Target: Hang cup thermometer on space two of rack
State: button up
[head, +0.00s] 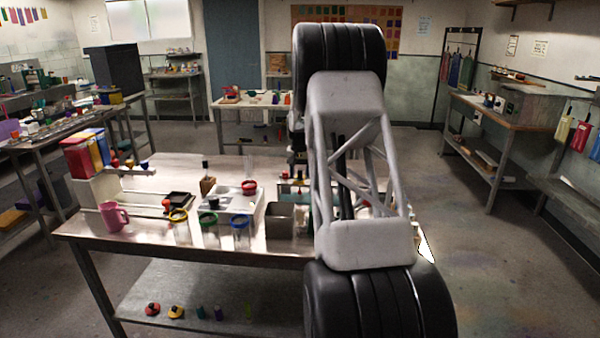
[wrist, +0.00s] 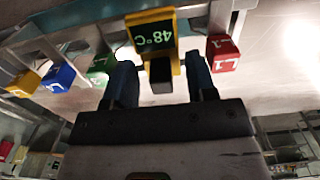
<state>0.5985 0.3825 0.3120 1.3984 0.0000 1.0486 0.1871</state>
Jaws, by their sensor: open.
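A yellow-framed thermometer (wrist: 151,27) with a dark display showing 48°C upside down is in the wrist view. A dark stub (wrist: 161,75) below it lies between my two fingertips. My gripper (wrist: 160,82) is open, with one blue-grey finger on each side of the stub and a gap at both sides. I cannot tell how deep the stub sits between the fingers. In the head view my arm hides the gripper and the thermometer.
Red (wrist: 223,55), green (wrist: 101,68), blue (wrist: 58,78) and yellow (wrist: 22,83) labelled blocks stand close to the gripper. On the steel table (head: 80,229) are a pink jug (head: 113,216), coloured-rim jars (head: 240,235), a grey box (head: 280,221) and coloured containers (head: 80,158).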

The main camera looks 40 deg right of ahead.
jog(key=shift+r, duration=0.1)
jog(key=shift+r, duration=3.8)
jog(key=s+a+r+n, duration=0.1)
jog(key=s+a+r, duration=0.4)
jog(key=a, duration=0.6)
jog(key=s+a+r+n+t, duration=0.1)
jog(key=s+a+r+n, duration=0.15)
jog(key=s+a, duration=0.6)
jog(key=s+a+r+n, duration=0.1)
jog(key=s+a+r, duration=0.25)
jog(key=a, duration=0.95)
jog(key=s+a+n+t, duration=0.1)
jog(key=s+a+n, duration=0.1)
jog(key=s+a, duration=1.2)
jog(key=s+a+f+n, duration=0.1)
jog(key=s+a+f, duration=0.2)
jog(key=s, duration=0.5)
jog(key=s+a+f+n, duration=0.1)
jog(key=s+a+f, duration=0.2)
jog(key=s, duration=0.6)
jog(key=shift+s+a+f+t, duration=0.2)
jog(key=shift+s+f+t, duration=0.1)
jog(key=shift+f, duration=0.15)
